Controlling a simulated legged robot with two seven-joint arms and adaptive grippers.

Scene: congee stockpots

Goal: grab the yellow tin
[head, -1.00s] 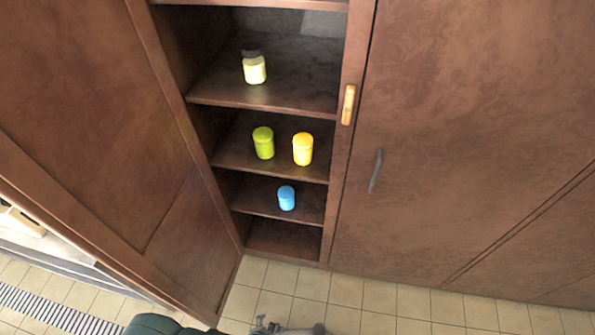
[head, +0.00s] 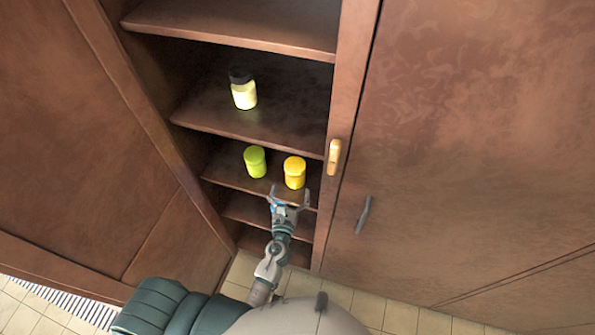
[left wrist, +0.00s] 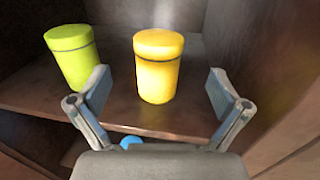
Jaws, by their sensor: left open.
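The yellow tin (head: 295,173) stands upright on a middle shelf of the open cupboard, near the right side wall. In the left wrist view the yellow tin (left wrist: 157,68) is straight ahead, beyond and between the fingers. My left gripper (head: 290,192) is open and empty at the shelf's front edge, just short of the tin. Its two fingers also show in the left wrist view (left wrist: 160,92), spread wide with the tin apart from them. My right gripper is not in view.
A green tin (head: 255,161) stands close left of the yellow one. A jar with a dark lid (head: 243,92) is on the shelf above. The cupboard's right side panel (left wrist: 265,60) is near.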

